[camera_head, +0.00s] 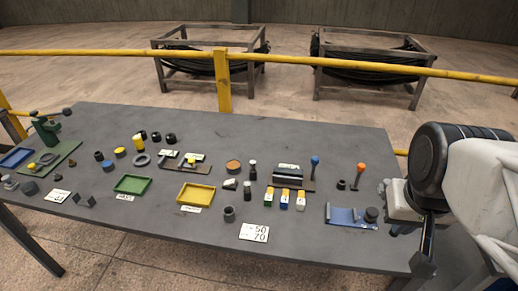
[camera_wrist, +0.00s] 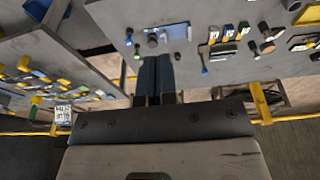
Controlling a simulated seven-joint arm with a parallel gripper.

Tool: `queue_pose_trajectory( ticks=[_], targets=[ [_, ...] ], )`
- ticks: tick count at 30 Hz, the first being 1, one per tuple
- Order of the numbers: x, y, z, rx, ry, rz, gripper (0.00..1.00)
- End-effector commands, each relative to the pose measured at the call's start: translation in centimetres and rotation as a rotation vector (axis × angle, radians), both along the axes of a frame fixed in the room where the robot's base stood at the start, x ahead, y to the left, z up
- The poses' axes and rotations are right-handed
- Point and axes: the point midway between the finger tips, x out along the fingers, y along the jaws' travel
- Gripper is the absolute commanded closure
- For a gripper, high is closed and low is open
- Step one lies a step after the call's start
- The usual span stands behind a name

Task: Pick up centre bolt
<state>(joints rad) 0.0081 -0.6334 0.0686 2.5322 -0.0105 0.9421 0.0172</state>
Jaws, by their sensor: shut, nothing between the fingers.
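I cannot tell for sure which small part is the centre bolt. Several small dark cylindrical parts lie on the grey table (camera_head: 330,250), among them one dark part (camera_head: 229,214) near the front middle and an upright dark one (camera_head: 247,189) behind it. My gripper (camera_head: 424,262) is at the table's right end in the head view, well away from these parts. In the wrist view my gripper (camera_wrist: 155,62) shows two dark fingers together, shut and empty, with the tabletop and its parts beyond.
A blue plate with a dark round part (camera_head: 350,216) lies nearest my gripper. Yellow (camera_head: 196,193) and green (camera_head: 132,184) trays lie further left. A yellow rail (camera_head: 222,80) runs behind the table. The front right tabletop is clear.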

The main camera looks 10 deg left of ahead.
Motion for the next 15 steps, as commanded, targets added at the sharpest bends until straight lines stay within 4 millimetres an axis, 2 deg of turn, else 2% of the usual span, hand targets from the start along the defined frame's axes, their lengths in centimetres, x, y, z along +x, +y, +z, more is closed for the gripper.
queue_pose_trajectory(
  ticks=[13, 15],
  targets=[
    [0.00, 0.00, 0.00, 0.000, 0.000, 0.000, 1.00],
    [0.00, 0.00, 0.00, 0.000, 0.000, 0.000, 0.91]
  ],
)
